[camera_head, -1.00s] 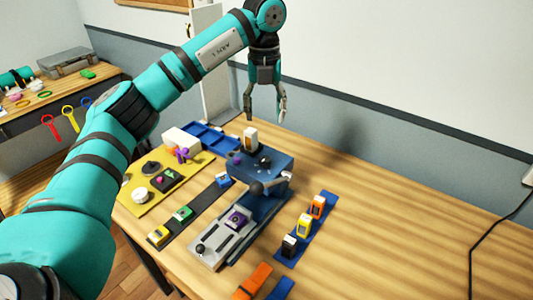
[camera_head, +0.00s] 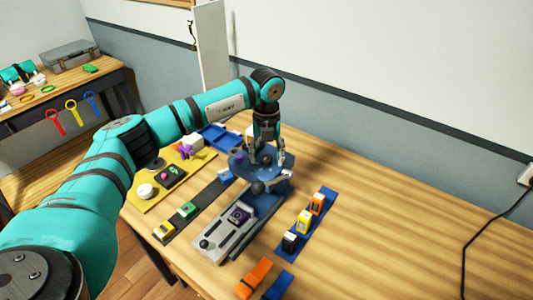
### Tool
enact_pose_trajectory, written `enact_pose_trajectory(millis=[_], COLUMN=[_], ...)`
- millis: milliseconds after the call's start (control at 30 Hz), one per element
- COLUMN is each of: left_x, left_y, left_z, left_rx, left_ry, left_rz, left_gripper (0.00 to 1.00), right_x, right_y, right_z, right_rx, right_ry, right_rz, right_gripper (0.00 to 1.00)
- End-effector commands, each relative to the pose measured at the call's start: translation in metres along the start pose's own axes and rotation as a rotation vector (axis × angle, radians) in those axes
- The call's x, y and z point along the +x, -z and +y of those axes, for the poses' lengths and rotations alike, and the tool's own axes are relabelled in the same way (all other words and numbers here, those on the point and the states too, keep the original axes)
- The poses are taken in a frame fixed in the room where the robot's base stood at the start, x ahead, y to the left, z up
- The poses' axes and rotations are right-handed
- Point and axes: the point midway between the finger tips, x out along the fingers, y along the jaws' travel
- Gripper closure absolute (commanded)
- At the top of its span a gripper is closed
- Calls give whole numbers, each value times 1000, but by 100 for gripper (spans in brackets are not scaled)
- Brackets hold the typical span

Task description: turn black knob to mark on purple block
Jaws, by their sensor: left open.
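My left gripper (camera_head: 267,163) points down over the back of the fixture, fingers apart, behind the purple block. Whether its fingertips touch anything there I cannot tell. My right gripper is not in view.
The blue fixture (camera_head: 268,208) carries a dark ball-ended lever (camera_head: 257,187). A yellow board (camera_head: 150,203) with knobs and a dark strip with coloured blocks are left. A blue strip (camera_head: 319,226) with several blocks is right. The table's right side is clear.

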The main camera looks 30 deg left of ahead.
Motion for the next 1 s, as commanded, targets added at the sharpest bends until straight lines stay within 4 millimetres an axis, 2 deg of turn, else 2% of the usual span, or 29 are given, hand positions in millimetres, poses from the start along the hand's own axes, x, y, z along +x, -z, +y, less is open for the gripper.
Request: enact_pose_trajectory(millis=[100, 533, 767, 1000], left_x=[0, -1, 0, 1], left_y=[0, 0, 0, -1], left_z=[0, 0, 0, 0], left_rx=[0, 0, 20, 126], left_ry=[0, 1, 1, 2], left_rz=[0, -1, -1, -3], left_gripper=[44, 100, 100, 100], right_x=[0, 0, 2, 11], right_y=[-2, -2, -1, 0], right_z=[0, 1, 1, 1], right_rx=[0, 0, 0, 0], right_ry=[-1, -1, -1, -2], right_rz=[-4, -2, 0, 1], right_gripper=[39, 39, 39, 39])
